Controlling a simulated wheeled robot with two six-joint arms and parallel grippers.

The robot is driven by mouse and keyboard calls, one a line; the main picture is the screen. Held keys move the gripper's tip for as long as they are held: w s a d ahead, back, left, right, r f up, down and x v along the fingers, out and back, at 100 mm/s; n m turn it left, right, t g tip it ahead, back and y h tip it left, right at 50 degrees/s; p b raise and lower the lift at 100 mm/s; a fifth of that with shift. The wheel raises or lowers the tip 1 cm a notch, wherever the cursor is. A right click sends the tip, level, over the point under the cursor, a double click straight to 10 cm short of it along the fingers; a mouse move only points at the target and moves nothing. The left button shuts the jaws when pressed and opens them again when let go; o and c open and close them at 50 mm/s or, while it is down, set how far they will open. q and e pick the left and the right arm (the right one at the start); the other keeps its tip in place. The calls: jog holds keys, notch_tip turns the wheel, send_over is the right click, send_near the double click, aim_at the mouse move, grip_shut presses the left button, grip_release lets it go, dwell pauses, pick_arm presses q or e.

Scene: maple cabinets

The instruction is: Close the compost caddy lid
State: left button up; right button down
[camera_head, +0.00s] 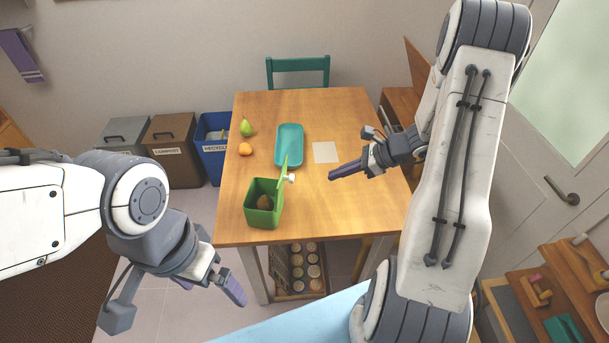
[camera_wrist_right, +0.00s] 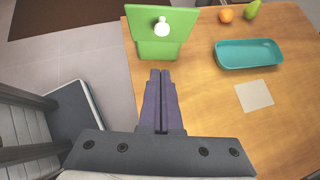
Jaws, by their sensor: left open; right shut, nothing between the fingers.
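The green compost caddy (camera_head: 262,213) stands on the wooden table near its front left edge, with something brown inside. Its lid (camera_head: 284,174) is open, standing up at the caddy's right side with a white knob (camera_head: 290,178) facing right. In the right wrist view the upright lid (camera_wrist_right: 160,30) and its knob (camera_wrist_right: 162,27) are ahead of my fingers. My right gripper (camera_head: 333,172) is shut and empty, over the table to the right of the lid and apart from it; its purple fingers (camera_wrist_right: 160,75) show closed. My left gripper (camera_head: 229,286) is open and empty, in front of the table's front left corner.
A teal tray (camera_head: 289,146), a white square (camera_head: 325,152), a pear (camera_head: 246,127) and an orange (camera_head: 246,149) are on the table (camera_head: 350,110). Bins stand left of the table, and a teal chair (camera_head: 298,62) behind it. The table's front right is clear.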

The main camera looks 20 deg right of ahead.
jog(key=w+a+f+p, duration=0.2)
jog(key=w+a+f, duration=0.1)
jog(key=a, duration=0.4)
jog(key=shift+w+a+f+p, duration=0.25)
jog(key=shift+w+f+p, duration=0.1)
jog(key=shift+w, duration=0.5)
jog(key=shift+r, duration=0.1)
